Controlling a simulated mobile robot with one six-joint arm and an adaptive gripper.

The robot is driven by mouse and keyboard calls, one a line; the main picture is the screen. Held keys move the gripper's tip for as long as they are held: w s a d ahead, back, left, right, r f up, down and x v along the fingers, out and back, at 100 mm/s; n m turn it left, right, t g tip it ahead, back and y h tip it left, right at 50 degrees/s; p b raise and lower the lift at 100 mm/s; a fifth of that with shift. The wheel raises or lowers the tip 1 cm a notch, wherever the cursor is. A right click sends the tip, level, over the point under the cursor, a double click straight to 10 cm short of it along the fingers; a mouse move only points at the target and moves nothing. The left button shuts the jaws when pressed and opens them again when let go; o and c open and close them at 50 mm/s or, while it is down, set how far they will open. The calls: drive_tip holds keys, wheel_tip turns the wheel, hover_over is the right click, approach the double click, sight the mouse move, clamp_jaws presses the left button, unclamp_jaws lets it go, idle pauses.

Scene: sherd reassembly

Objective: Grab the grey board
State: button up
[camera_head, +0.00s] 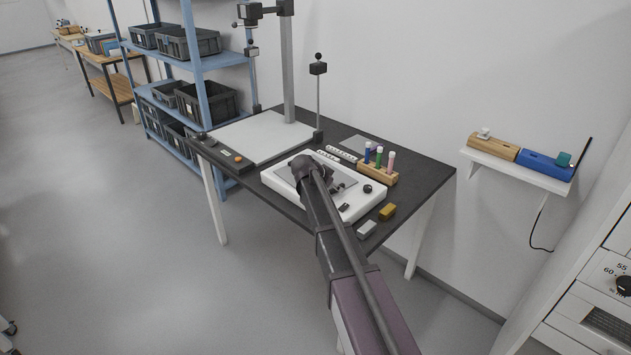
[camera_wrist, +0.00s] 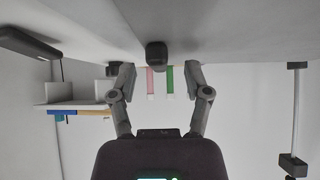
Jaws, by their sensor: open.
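A flat grey board (camera_head: 345,182) lies in the white tray (camera_head: 276,181) on the dark table, partly covered by my arm in the head view. A pale surface fills the top of the wrist view, close to the fingertips. I cannot tell whether it is the board or the tray, or whether the fingers touch it.
A dark knob (camera_head: 367,189) is on the tray. A wooden rack (camera_head: 378,174) with coloured vials stands behind it. Grey (camera_head: 367,229) and yellow (camera_head: 387,211) blocks lie at the right. A white plate (camera_head: 262,137) and a tall post (camera_head: 287,70) are at the left back.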

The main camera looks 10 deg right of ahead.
drive_tip(key=shift+w+d+f, duration=0.2)
drive_tip(key=shift+d+f, duration=0.15)
drive_tip(key=shift+f, duration=0.1)
idle(0.3)
drive_tip(key=shift+r, duration=0.1)
clamp_jaws()
